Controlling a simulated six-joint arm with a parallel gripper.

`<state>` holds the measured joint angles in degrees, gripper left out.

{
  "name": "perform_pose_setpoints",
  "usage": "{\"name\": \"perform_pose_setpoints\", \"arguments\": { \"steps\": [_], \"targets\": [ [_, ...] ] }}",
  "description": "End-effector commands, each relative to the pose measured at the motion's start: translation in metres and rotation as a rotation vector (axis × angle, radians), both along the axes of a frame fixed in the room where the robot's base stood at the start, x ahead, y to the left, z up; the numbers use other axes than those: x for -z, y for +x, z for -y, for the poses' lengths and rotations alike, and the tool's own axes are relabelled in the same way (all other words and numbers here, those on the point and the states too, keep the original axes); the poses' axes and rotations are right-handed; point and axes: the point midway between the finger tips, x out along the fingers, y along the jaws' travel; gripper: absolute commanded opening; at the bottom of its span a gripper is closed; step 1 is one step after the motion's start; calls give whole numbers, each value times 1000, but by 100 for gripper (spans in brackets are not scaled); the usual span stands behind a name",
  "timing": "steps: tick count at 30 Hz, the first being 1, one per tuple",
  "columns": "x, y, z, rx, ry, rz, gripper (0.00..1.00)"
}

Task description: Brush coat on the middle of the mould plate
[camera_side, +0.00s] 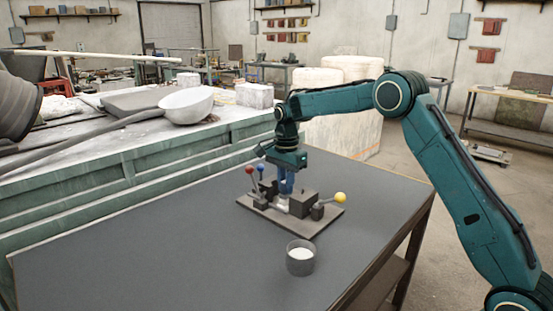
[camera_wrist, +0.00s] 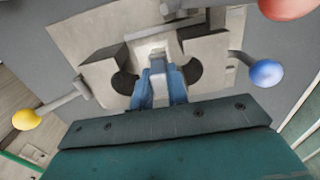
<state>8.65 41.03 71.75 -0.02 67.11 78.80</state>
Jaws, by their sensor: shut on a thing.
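The mould plate (camera_side: 318,224) lies on the dark table, with two dark mould blocks standing apart on it. In the wrist view the blocks have rounded dark hollows facing the light middle strip of the plate (camera_wrist: 148,47). My gripper (camera_side: 286,188) points down between the blocks, over the middle. Its blue fingers (camera_wrist: 158,75) are shut close together. A small pale piece, seemingly the brush (camera_side: 283,201), shows just under the fingertips; its handle is hidden by the fingers. I cannot tell whether it touches the plate. A clear cup of white coat (camera_side: 300,257) stands in front of the plate.
Levers with a red knob (camera_side: 249,170), a blue knob (camera_side: 260,168) and a yellow knob (camera_side: 341,197) rise around the plate. A green bench (camera_side: 130,165) with a large ladle (camera_side: 187,105) stands behind. The table's left front is clear.

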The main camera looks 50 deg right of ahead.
Motion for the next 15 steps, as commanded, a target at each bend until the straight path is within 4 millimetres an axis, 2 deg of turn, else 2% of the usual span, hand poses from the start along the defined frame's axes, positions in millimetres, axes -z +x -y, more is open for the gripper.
{"name": "perform_pose_setpoints", "arguments": {
  "steps": [15],
  "targets": [
    [1, -18, 1, 1, 1, -6, 0]
  ]
}}
